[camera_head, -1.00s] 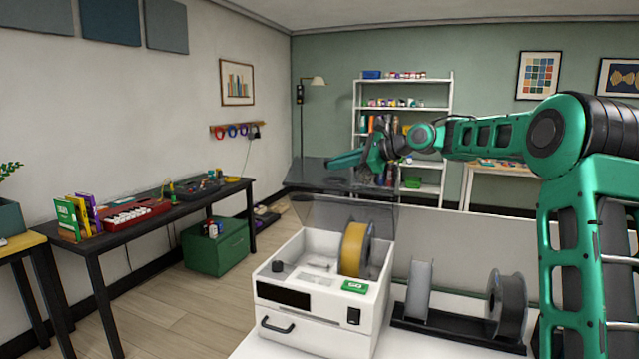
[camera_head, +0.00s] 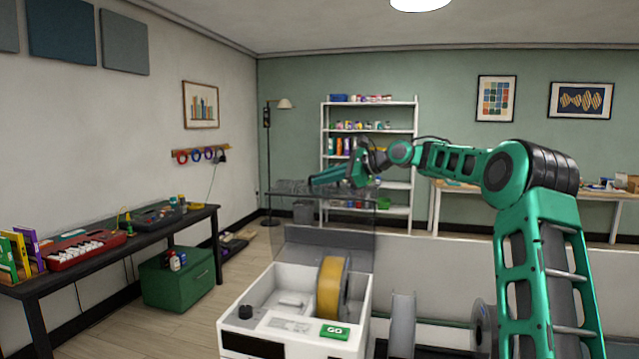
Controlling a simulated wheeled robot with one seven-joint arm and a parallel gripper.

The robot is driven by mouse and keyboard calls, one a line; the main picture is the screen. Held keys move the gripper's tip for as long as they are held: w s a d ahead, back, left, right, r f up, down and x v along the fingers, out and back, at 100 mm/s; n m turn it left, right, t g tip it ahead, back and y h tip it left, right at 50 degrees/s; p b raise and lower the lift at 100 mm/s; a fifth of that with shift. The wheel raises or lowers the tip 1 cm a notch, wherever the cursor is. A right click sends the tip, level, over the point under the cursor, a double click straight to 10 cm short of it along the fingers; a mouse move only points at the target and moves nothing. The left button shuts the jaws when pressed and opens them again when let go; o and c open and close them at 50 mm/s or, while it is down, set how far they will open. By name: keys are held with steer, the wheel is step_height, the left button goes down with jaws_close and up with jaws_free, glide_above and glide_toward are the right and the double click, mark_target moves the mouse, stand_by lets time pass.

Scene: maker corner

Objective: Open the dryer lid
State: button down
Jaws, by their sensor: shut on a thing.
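The dryer (camera_head: 354,325) is a white box at the bottom centre, with a yellow spool (camera_head: 331,288) standing inside it. Its clear, smoky lid (camera_head: 293,228) stands raised above the back of the box, and the box's top is uncovered. My gripper (camera_head: 318,180) is at the top edge of the lid, over its left-middle part, and is shut on the lid. The exact contact between the fingers and the lid edge is too small to make out.
A grey spool (camera_head: 484,325) and a grey upright piece (camera_head: 402,322) stand right of the dryer. White shelves (camera_head: 324,150) stand behind.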

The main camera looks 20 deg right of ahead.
steer(key=shift+a, duration=0.15)
steer(key=c, duration=2.1)
jaws_free()
steer(key=v, duration=1)
steer(key=shift+s+d+r, duration=0.15)
steer(key=shift+d, duration=0.15)
